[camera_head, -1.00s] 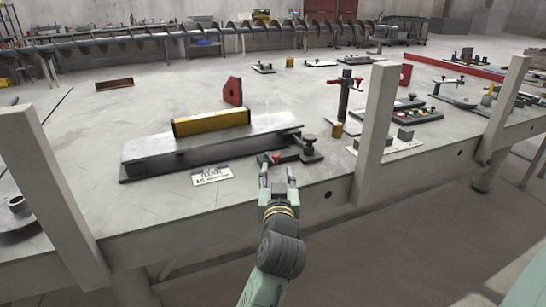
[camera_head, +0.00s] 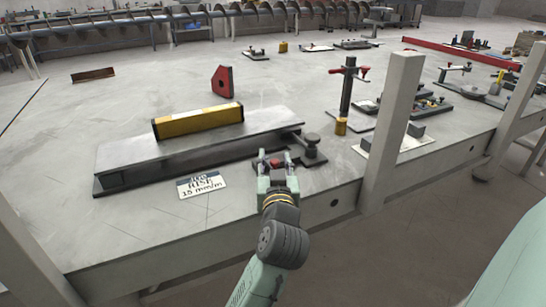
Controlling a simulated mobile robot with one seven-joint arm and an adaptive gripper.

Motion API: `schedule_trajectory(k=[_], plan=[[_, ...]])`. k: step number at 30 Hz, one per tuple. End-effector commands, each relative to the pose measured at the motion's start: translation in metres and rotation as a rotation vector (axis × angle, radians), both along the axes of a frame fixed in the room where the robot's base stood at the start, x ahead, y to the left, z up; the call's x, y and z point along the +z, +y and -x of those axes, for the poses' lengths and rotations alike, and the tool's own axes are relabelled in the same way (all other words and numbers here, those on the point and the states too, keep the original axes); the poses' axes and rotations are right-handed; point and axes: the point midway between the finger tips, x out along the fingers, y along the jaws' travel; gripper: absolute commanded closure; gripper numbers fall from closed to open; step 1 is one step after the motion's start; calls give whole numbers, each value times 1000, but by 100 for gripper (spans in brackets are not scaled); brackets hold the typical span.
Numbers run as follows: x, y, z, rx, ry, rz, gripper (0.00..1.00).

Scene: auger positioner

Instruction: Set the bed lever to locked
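A grey bed (camera_head: 110,167) lies on the table with a yellow level block (camera_head: 198,121) on top. At its near right end is a small dark base with a red-tipped part (camera_head: 275,163), probably the bed lever; its setting cannot be read. A dark round knob (camera_head: 312,140) stands just right of it. My gripper (camera_head: 275,160) is at the table's near edge with its two fingers apart, one on each side of the red part. I cannot tell whether the fingers touch it. The gripper partly hides the lever's base.
A printed plate (camera_head: 202,185) lies left of my gripper. Light upright posts (camera_head: 393,130) rise at the table's front edge. A black stand with red handle (camera_head: 347,85) and a red bracket (camera_head: 222,82) are farther back. The table's left part is mostly clear.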

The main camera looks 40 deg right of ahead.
Motion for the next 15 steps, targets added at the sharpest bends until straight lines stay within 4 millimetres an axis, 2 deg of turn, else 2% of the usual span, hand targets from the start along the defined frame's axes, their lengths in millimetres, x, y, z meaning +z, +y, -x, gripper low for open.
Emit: schedule_trajectory(k=[9,15], plan=[[0,0,0,0,0,0,62],[0,0,0,0,0,0,75]])
